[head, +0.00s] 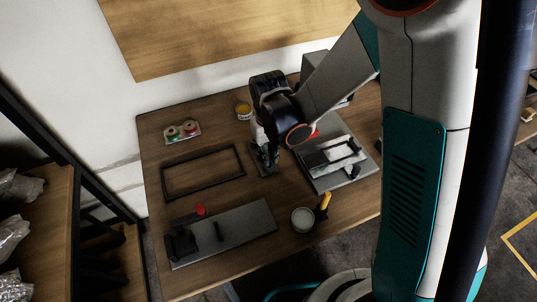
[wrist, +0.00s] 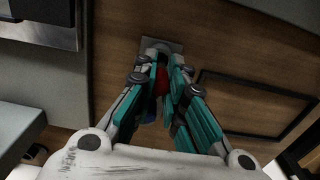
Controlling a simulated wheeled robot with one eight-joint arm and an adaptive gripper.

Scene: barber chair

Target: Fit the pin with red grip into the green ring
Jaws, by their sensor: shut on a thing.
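My gripper (head: 265,155) points down over the table's middle, above a small grey plate (head: 267,170). In the wrist view, my gripper (wrist: 166,75) has its teal fingers closed around a red piece, seemingly the red grip of the pin (wrist: 162,82). The fingers hide most of it, and the pin's tip cannot be made out. The small grey plate also shows in the wrist view (wrist: 158,46), just past the fingertips. I cannot make out a green ring at the fingertips; whether the pin touches the plate is unclear.
A black rectangular frame (head: 203,171) lies left of my gripper. A tray (head: 182,139) with small round items and a yellow tin (head: 243,111) stand behind. A grey board (head: 250,222) and a cup (head: 302,219) are in front. A grey plate (head: 334,182) lies right.

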